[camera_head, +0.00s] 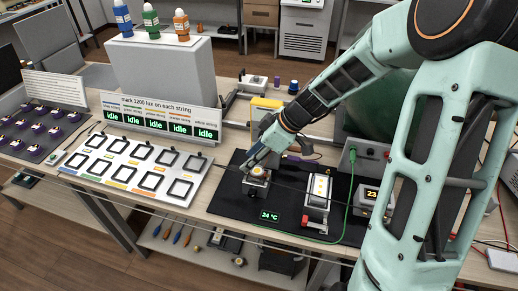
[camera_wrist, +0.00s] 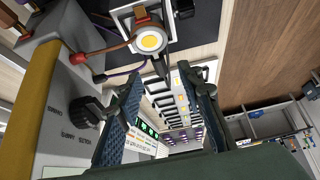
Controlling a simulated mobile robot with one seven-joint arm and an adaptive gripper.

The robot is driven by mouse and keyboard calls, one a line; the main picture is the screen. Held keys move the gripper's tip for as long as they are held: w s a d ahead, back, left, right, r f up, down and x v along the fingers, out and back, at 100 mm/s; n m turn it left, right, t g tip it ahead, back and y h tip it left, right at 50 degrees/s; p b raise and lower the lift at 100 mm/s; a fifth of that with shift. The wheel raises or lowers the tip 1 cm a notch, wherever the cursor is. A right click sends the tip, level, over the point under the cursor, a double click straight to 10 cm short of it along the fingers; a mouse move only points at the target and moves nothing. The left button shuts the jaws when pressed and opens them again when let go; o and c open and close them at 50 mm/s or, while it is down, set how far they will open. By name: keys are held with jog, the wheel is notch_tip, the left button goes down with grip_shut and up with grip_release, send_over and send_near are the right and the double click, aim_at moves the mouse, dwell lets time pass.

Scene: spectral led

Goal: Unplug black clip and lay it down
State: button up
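The LED fixture (camera_head: 257,180), a pale frame with a round yellow LED, stands on the black mat. In the wrist view the fixture (camera_wrist: 150,40) has an orange and a purple lead running to it. A small black piece, which looks like the black clip (camera_wrist: 160,66), is at the fixture's near edge, between my fingertips. My gripper (camera_wrist: 163,82) is open, its two fingers apart on either side of that piece; I see no contact. In the head view my gripper (camera_head: 263,155) is just above the fixture and hides the clip.
A grey supply box (camera_wrist: 68,110) with a red plug (camera_wrist: 80,57) and a black plug (camera_wrist: 98,78) is close on the left in the wrist view. A white panel of square frames (camera_head: 135,166) lies left of the mat. The mat's front left (camera_head: 232,203) is bare.

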aim_at(239, 170)
jog(key=shift+x, duration=2.65)
jog(key=shift+c, duration=0.5)
grip_shut()
